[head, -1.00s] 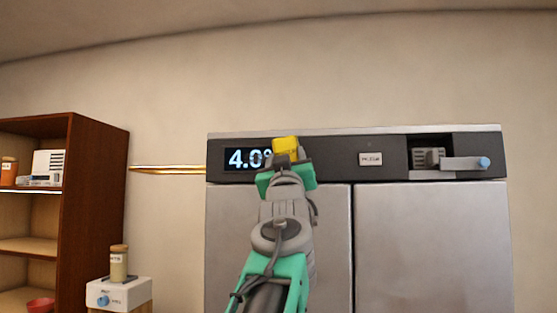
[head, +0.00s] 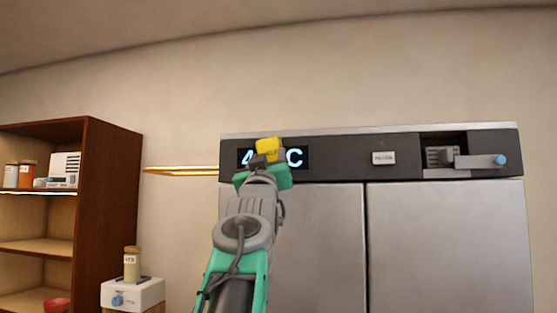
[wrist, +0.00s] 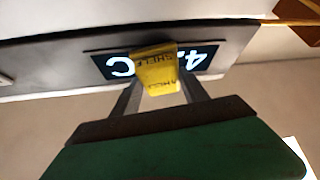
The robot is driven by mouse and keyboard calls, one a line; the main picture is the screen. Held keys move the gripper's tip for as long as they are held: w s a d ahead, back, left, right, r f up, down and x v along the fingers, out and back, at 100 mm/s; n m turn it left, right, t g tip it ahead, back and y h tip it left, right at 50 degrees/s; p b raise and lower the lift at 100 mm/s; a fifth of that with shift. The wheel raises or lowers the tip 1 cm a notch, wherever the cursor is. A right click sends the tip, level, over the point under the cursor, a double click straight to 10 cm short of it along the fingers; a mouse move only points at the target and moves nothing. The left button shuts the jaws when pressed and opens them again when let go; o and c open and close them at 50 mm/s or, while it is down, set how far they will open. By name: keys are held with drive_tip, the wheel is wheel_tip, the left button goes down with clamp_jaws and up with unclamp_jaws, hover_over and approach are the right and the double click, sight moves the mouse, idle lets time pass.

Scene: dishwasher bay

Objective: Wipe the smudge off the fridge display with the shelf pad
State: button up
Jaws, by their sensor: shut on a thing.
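The fridge display (head: 298,158) is a black panel with pale digits on the dark strip above the steel doors. In the head view a "4" shows at its left and a "C" at its right. The yellow shelf pad (head: 269,150) is in front of its middle, and my gripper (head: 262,163) is shut on it. In the wrist view the pad (wrist: 156,70), marked "SHELF", covers the middle of the display (wrist: 100,63), seen upside down. I cannot tell whether the pad touches the glass. No smudge shows on the uncovered parts; the middle is hidden.
A label plate (head: 384,158) and a recess with a blue-tipped lever (head: 487,161) are right of the display. A wooden shelf unit (head: 105,210) holds jars, and a white scale-like box (head: 133,293) carries another jar.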

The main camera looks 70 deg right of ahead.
drive_tip(key=w, duration=0.3)
drive_tip(key=shift+w+a, duration=0.3)
drive_tip(key=shift+w, duration=0.1)
drive_tip(key=a+b, duration=0.1)
drive_tip(key=a, duration=0.1)
drive_tip(key=a+b, duration=0.1)
drive_tip(key=a, duration=0.1)
drive_tip(key=s+a+b, duration=0.1)
drive_tip(key=a, duration=0.1)
idle(0.4)
